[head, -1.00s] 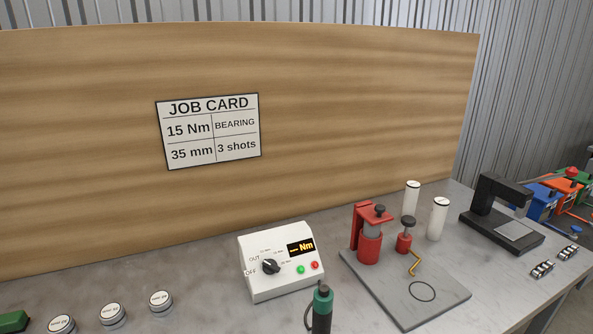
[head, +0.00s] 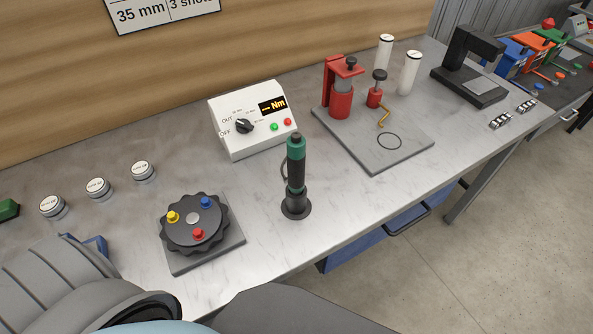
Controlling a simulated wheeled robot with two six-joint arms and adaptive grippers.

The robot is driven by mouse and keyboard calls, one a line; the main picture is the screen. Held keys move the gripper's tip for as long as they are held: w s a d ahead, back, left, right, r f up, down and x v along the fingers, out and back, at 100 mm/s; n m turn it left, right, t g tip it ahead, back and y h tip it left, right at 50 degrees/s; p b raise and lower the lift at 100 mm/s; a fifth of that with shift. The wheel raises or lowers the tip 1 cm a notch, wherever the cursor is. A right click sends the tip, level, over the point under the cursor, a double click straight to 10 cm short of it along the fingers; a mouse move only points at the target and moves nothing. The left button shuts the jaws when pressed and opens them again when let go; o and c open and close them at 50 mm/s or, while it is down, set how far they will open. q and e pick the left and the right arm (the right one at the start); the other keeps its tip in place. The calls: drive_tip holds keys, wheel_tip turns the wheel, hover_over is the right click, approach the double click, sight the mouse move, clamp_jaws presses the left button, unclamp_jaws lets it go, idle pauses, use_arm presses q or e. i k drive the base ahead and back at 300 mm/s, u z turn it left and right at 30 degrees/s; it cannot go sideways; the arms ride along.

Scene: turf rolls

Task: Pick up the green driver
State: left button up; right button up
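The green driver (head: 295,168) has a black body with green bands near its top and lower end. It stands upright in a round black base on the bench, near the front edge and in front of the white controller box. A thin cord or loop shows at its left side. Nothing is touching it. Neither of my grippers shows in the head view. Parts of my own body fill the lower left corner.
The white controller box (head: 240,142) is behind the driver. A black rotary fixture (head: 195,225) with coloured knobs is left of it. A grey plate (head: 405,145) with a red press is to the right. Bare bench lies around the driver's base.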

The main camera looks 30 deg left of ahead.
sight(295, 143)
drive_tip(key=u, duration=0.15)
drive_tip(key=k, duration=0.45)
drive_tip(key=u, duration=1.65)
drive_tip(key=i, duration=0.55)
drive_tip(key=z, duration=0.45)
